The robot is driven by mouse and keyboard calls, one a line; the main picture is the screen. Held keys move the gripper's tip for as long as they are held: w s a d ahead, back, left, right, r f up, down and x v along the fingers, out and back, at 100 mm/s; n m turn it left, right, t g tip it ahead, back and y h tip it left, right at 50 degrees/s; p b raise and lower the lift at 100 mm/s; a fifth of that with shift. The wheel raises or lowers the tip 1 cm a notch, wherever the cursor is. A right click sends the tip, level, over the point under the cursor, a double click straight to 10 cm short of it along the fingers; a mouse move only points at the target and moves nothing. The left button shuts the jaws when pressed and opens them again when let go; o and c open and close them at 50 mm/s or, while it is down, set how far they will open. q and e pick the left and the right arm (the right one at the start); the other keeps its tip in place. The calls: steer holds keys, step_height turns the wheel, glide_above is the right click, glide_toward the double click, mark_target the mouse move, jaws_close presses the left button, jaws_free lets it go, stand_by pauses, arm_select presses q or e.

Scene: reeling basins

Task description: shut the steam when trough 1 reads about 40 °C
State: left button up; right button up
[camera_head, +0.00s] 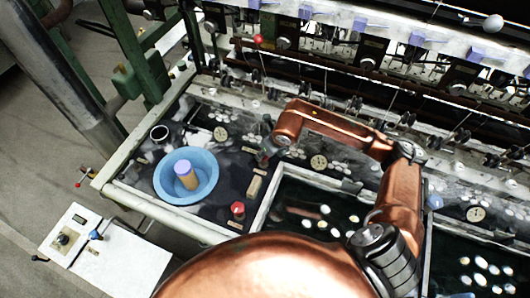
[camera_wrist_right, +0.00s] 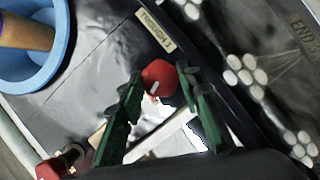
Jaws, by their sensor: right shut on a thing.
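My right gripper (camera_wrist_right: 158,92) has its green fingers on both sides of a red valve knob (camera_wrist_right: 158,77) with a white mark, beside the TROUGH 1 label (camera_wrist_right: 155,30). In the head view the right gripper (camera_head: 264,155) is small and partly hidden at the end of my copper arm, over the bench between the blue basin and the dark trough. A second red knob (camera_head: 237,208) stands nearer the front edge; it also shows in the wrist view (camera_wrist_right: 50,168). A round dial (camera_head: 318,161) sits behind the dark trough; its reading is too small to tell. My left gripper is out of view.
A blue basin (camera_head: 208,163) holding an upright tan cylinder (camera_head: 186,178) stands left of the gripper. Dark troughs (camera_head: 312,212) with pale cocoons lie to the right. Reeling machinery runs along the back. A white control panel (camera_head: 65,236) stands at lower left.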

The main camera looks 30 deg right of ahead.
steer(key=shift+m+h+b, duration=0.3)
steer(key=shift+m+h, duration=0.4)
steer(key=shift+m, duration=1.2)
steer(key=o, duration=1.2)
steer(key=shift+c, duration=0.2)
steer(key=shift+r, duration=0.1)
steer(key=v, duration=1.2)
steer(key=shift+a, duration=0.1)
